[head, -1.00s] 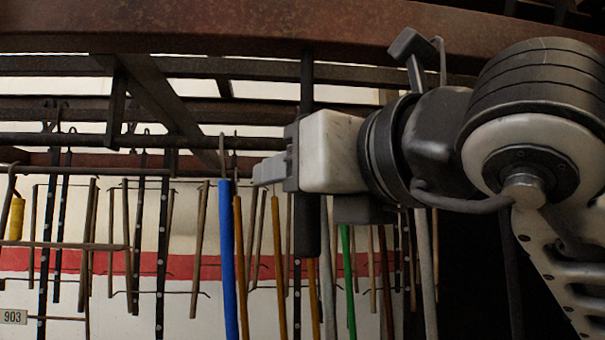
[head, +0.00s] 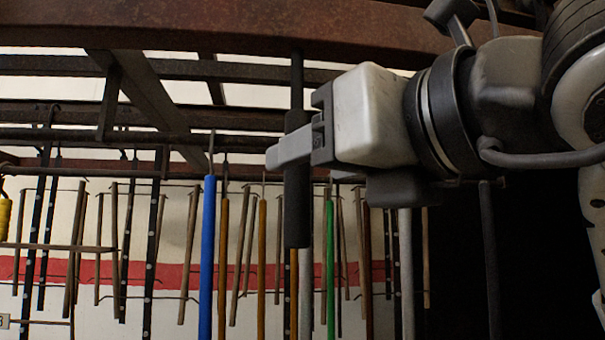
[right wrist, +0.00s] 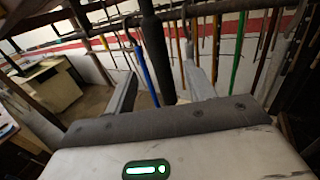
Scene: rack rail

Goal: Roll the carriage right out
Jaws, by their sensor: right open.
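A dark upright bar (head: 296,215) with a thick black grip hangs below the rusty overhead rail (head: 230,25) in the head view; I take it as the carriage's handle. Its joint to a carriage is not visible. My right gripper (head: 280,155) reaches in from the right at the grip's upper part, and its near pale finger crosses in front of it. In the right wrist view the dark bar (right wrist: 158,50) stands between the two spread fingers (right wrist: 160,80). The gripper is open, not clamped on it. My left gripper is out of view.
Several thin hanging rods stand behind, among them a blue tube (head: 207,260) and a green one (head: 330,270). Dark steel beams (head: 140,85) cross behind the rail. A pale cabinet (right wrist: 50,87) stands on the floor at left in the right wrist view.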

